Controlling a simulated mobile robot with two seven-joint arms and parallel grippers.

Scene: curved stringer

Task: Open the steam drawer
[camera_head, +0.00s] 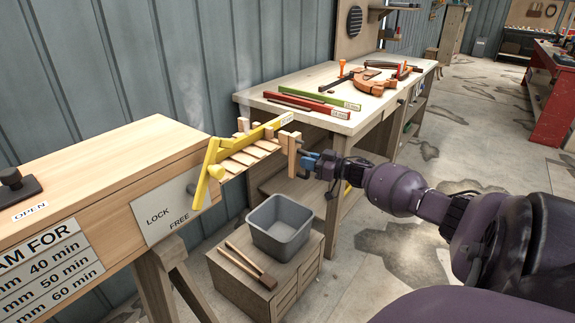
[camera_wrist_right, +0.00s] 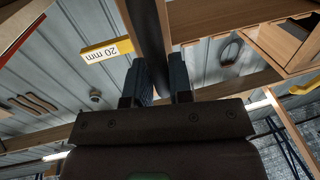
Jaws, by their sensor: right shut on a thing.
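The steam box (camera_head: 110,165) stands at the left with a sloping yellow bar (camera_head: 208,172) at its end, beside a LOCK / FREE plate (camera_head: 170,212). The slatted wooden steam drawer (camera_head: 252,157) sticks out of that end, with upright wooden pieces at its outer end (camera_head: 292,155). A yellow strip (camera_head: 262,131) lies along it; its 20 mm label also shows in the right wrist view (camera_wrist_right: 107,50). In the wrist view a dark upright piece (camera_wrist_right: 149,40) passes between the fingers. My left gripper is out of view.
A grey bin (camera_head: 280,228) and wooden tongs (camera_head: 250,265) rest on a low crate (camera_head: 225,275) below the drawer. A workbench (camera_head: 290,85) with colored strips and clamps stands behind. Faint steam rises near the box end. Open floor lies at the right.

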